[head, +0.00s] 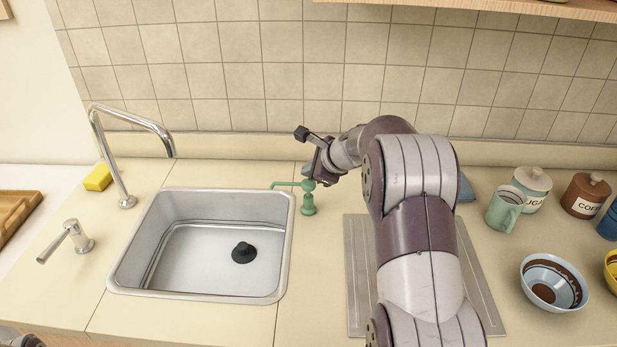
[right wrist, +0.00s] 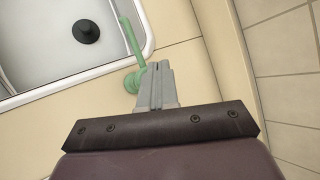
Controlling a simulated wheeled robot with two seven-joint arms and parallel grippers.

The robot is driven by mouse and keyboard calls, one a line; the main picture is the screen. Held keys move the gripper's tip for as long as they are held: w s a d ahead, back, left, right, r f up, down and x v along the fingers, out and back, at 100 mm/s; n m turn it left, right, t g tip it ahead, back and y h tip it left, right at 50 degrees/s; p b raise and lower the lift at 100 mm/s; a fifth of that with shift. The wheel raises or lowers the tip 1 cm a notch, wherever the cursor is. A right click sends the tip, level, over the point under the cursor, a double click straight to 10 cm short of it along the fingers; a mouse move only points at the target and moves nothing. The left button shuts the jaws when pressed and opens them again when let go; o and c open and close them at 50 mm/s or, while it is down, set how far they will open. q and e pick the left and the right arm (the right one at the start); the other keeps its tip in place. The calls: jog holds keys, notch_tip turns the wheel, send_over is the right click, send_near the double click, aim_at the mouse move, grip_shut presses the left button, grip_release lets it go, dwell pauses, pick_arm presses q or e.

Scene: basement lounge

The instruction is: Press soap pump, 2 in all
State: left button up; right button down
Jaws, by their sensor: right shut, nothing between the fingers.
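A green soap pump (head: 308,200) stands on the counter just right of the sink, its spout pointing left over the rim. My left gripper cannot be made out; only a bit of my arm shows at the bottom left corner.
The sink (head: 285,245) holds a black plug (head: 243,252). A tall faucet (head: 126,200) and yellow sponge (head: 98,177) are at its left. A metal drainboard (head: 356,290) lies under my right arm. A green mug (head: 504,209), jars and bowls (head: 553,283) stand at right.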

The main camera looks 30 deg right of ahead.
notch_tip(320, 180, up, 5)
jog(key=p, duration=0.4)
jog(key=shift+r+p, duration=0.1)
jog(key=shift+p, duration=0.25)
jog(key=shift+f, duration=0.2)
dwell(0.5)
